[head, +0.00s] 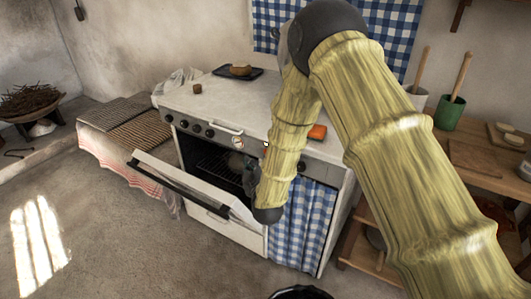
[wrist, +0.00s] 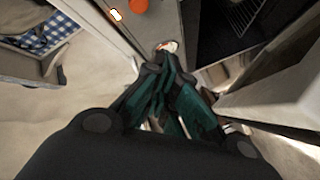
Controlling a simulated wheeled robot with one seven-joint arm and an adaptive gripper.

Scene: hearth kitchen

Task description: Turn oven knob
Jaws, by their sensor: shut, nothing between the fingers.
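The white oven (head: 235,118) stands against the wall with its door (head: 190,182) hanging open. Several dark knobs (head: 196,129) line the left of its front panel. A round pale dial with a reddish rim (head: 238,142) sits right of them; I cannot tell whether it is the oven knob. My gripper (head: 250,178) is in front of the oven opening, below the panel, partly hidden by my arm. In the wrist view its dark green fingers (wrist: 168,64) are shut and empty. Their tips point at a small round pale and red thing (wrist: 166,46), probably the dial; contact is unclear.
The open door and the oven cavity with its rack (wrist: 240,18) lie close beside my gripper. A blue checked curtain (head: 300,222) hangs below. A wooden table (head: 470,155) stands at right. Floor at front left is clear.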

